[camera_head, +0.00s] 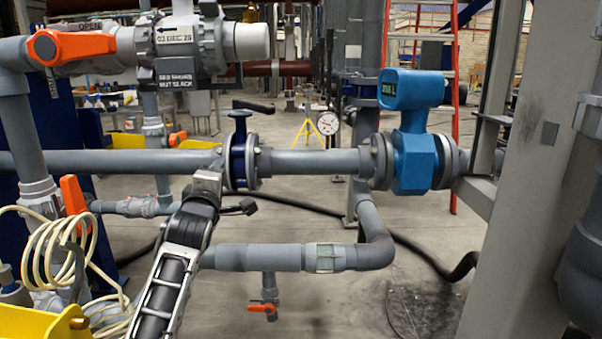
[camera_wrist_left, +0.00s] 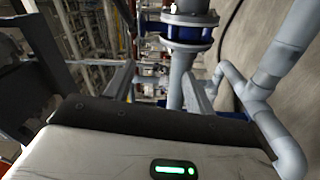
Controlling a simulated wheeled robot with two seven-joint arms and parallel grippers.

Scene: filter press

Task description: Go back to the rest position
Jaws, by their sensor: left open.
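My left arm rises from the lower edge of the head view, and its gripper (camera_head: 207,184) is just below the grey horizontal pipe (camera_head: 310,162), left of the dark blue flanged valve (camera_head: 239,160). In the left wrist view the fingers of this gripper (camera_wrist_left: 160,78) stand apart with nothing held between them. A grey pipe and a blue flanged valve (camera_wrist_left: 187,32) lie beyond the fingers. I cannot tell whether the gripper touches the pipe. My right gripper is not in view.
A blue flow meter (camera_head: 413,150) sits on the pipe at right. Orange-handled valves (camera_head: 70,46) and a coiled cream hose (camera_head: 60,245) crowd the left. A lower pipe (camera_head: 265,258) runs right of my arm. A grey column (camera_head: 530,190) stands at right.

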